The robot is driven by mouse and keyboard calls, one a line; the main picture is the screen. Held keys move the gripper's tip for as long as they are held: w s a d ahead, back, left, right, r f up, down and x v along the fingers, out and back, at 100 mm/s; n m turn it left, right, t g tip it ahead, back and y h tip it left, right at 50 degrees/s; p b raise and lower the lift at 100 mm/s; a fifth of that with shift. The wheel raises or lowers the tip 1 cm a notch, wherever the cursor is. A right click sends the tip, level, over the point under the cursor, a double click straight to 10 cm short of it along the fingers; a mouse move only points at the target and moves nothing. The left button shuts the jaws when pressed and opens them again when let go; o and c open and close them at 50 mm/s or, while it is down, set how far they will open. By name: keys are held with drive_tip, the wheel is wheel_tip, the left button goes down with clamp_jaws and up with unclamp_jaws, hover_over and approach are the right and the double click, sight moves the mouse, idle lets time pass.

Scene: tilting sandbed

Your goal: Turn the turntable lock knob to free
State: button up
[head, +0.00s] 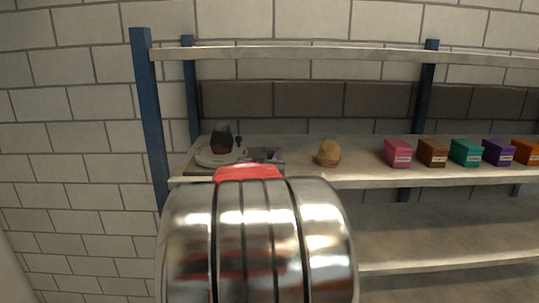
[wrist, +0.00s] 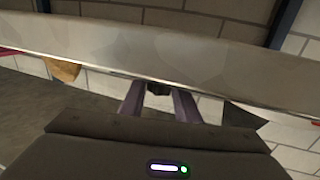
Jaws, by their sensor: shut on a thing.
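In the wrist view my gripper (wrist: 158,92) is shut on a small dark thing (wrist: 158,88), which looks like the lock knob. Its shape and angle are too dark to tell. My arm hides the gripper in the head view.
The shelf (head: 360,176) has blue posts (head: 150,110). A tan rock (head: 328,153) sits right of the turntable and also shows in the wrist view (wrist: 62,70). Several coloured labelled boxes, including a pink one (head: 398,152), stand farther right. The shelf between rock and boxes is clear.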

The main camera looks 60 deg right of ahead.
drive_tip(key=shift+f+n+t+y, duration=0.1)
drive_tip(key=shift+n+t+y, duration=0.55)
drive_tip(key=shift+n+t, duration=0.65)
drive_tip(key=shift+f+n+t+y, duration=0.1)
drive_tip(key=shift+n+t+y, duration=0.65)
drive_tip(key=shift+t, duration=0.95)
drive_tip(key=shift+n+t+y, duration=1.3)
drive_tip(key=shift+n+t, duration=0.05)
drive_tip(key=shift+t, duration=0.15)
drive_tip(key=shift+n+t+y, duration=0.6)
drive_tip(key=shift+y, duration=0.1)
drive_tip(key=shift+w+r+n+t+y, duration=0.1)
drive_tip(key=shift+n+t+y, duration=0.5)
drive_tip(key=shift+y, duration=0.3)
drive_tip(key=o, duration=1)
drive_tip(key=shift+o, duration=0.2)
drive_tip(key=shift+r, duration=0.1)
